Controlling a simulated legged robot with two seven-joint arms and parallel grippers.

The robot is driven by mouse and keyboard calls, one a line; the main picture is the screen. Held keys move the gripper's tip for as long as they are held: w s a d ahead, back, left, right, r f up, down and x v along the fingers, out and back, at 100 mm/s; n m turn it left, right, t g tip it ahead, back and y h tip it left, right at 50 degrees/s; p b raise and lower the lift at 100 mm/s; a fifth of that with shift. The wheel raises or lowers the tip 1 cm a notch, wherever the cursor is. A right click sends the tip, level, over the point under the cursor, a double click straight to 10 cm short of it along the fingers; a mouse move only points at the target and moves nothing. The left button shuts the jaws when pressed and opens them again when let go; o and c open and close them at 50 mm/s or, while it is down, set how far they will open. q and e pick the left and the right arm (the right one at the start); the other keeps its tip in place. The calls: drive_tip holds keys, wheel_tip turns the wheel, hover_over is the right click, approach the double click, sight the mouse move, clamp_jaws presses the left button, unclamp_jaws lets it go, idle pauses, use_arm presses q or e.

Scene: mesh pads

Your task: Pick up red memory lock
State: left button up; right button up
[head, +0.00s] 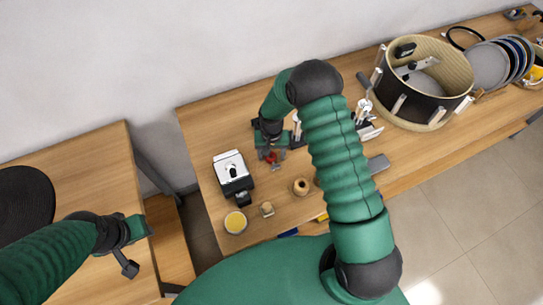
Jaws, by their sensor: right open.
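A small red memory lock (271,158) lies on the wooden table, left of the middle of the head view. My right gripper (268,149) is open and points down right at the lock. It partly hides the lock, and I cannot tell whether the fingers touch it. My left gripper (132,246) hangs at the lower left, far from the lock, and its jaw opening is not clear.
A black-and-white device (232,172) stands left of the lock. A yellow-topped round cup (235,222), a small wooden piece (267,209) and a wooden ring (301,187) lie nearer. A large drum (425,82) stands at right. My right arm hides part of the table.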

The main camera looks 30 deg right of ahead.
drive_tip(key=shift+a+r, duration=0.1)
drive_tip(key=shift+a, duration=0.2)
clamp_jaws()
drive_tip(key=shift+d, duration=0.1)
drive_tip(key=shift+d+r, duration=0.1)
drive_tip(key=shift+r, duration=0.1)
wheel_tip(320, 180, up, 10)
drive_tip(key=b, duration=0.1)
drive_tip(key=shift+f, duration=0.2)
drive_tip(key=shift+r, duration=0.1)
